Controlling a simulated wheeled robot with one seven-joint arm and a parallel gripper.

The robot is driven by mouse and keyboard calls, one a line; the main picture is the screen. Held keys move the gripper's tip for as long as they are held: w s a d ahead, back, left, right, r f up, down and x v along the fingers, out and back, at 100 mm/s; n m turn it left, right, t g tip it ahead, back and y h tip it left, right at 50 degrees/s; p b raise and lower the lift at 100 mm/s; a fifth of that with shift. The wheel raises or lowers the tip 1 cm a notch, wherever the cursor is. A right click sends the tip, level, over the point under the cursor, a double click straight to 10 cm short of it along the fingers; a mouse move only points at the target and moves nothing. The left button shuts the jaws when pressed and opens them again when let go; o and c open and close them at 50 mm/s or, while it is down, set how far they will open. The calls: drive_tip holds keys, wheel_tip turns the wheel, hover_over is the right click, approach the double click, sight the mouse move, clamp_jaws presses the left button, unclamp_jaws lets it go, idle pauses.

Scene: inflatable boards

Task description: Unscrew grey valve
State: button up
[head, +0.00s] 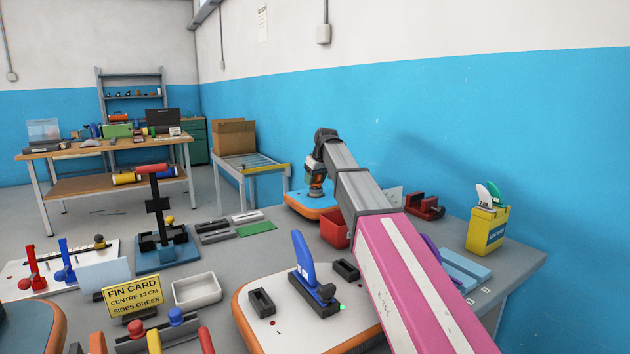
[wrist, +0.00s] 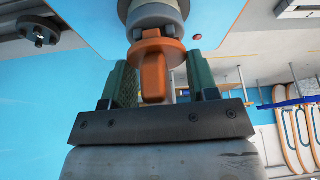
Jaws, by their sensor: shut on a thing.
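My gripper (wrist: 160,88) is shut on an orange valve key (wrist: 154,78), a round collar with a flat tab, between its two green-padded fingers. The key's collar meets the grey valve (wrist: 155,18), a round grey piece on the blue board (wrist: 85,25). In the head view my gripper (head: 316,186) points down at the blue, orange-edged board (head: 298,202) at the back of the table. There my gripper hides most of the valve. I cannot tell how far the valve is turned.
A red bin (head: 335,230) stands close in front of the board. A yellow container (head: 487,230) stands at the right by the wall. Grey and green strips (head: 256,228) lie left of the bin.

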drive_tip(key=shift+r, duration=2.3)
